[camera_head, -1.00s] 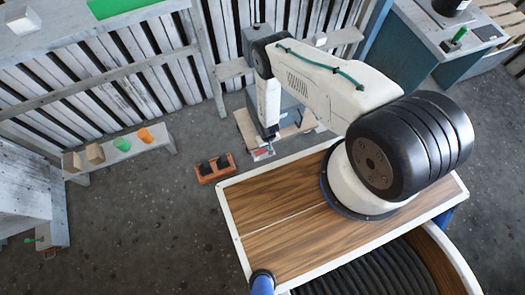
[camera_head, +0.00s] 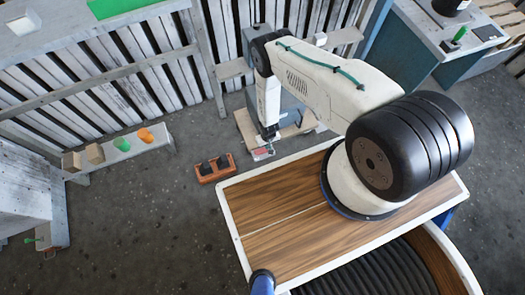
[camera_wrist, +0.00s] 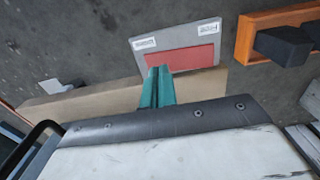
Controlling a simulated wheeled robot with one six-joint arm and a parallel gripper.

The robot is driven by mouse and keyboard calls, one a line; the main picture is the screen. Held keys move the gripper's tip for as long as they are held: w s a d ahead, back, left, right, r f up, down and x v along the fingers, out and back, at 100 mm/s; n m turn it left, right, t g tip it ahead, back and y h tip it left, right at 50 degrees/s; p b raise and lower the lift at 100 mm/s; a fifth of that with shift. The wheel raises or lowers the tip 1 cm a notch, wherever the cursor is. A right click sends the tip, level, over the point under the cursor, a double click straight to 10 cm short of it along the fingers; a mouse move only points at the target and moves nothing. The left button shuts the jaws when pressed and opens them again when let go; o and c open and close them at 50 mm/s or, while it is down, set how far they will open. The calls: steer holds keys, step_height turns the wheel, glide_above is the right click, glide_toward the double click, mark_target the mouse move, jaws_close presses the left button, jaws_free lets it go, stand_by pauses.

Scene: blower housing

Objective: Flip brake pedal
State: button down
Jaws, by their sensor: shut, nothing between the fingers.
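A grey plate with a red panel and two small white labels (camera_wrist: 192,38) lies just ahead of my fingertips in the wrist view. It also shows in the head view (camera_head: 262,155), small, below the end of my arm. My gripper (camera_wrist: 158,72) has its teal fingers together and empty, with the tips over the plate's near edge at the red panel. I cannot tell whether they touch it. An orange base (camera_head: 205,178) with two black pedal-like blocks (camera_wrist: 284,45) stands on the floor beside the plate. No label names the brake pedal.
A pale board (camera_wrist: 95,105) lies between the plate and my wrist. A grey housing (camera_head: 290,112) stands behind my arm by the slatted fence. A low bench (camera_head: 130,147) at left holds wooden, green and orange pieces.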

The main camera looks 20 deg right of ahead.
step_height(320, 180, up, 6)
steer(key=shift+f, duration=0.25)
steer(key=shift+s, duration=0.1)
stand_by(0.7)
steer(key=s+r+g, duration=0.4)
steer(key=s, duration=0.3)
steer(key=w+d+r+g, duration=0.1)
steer(key=w+r, duration=0.2)
steer(key=r, duration=2.2)
steer(key=w+r+g, duration=0.1)
steer(key=w+r, duration=0.1)
steer(key=r, duration=2.2)
steer(key=s+r+t, duration=0.2)
steer(key=s+r, duration=0.4)
steer(key=r, duration=0.4)
steer(key=s+d+r+t, duration=0.1)
steer(key=s+r+t, duration=0.2)
steer(key=s+r, duration=0.4)
steer(key=s+d+r+t, duration=0.1)
steer(key=s+r, duration=0.5)
steer(key=r, duration=0.8)
steer(key=shift+s+d+t, duration=0.15)
steer(key=shift+s+t, duration=0.25)
steer(key=shift+t, duration=0.3)
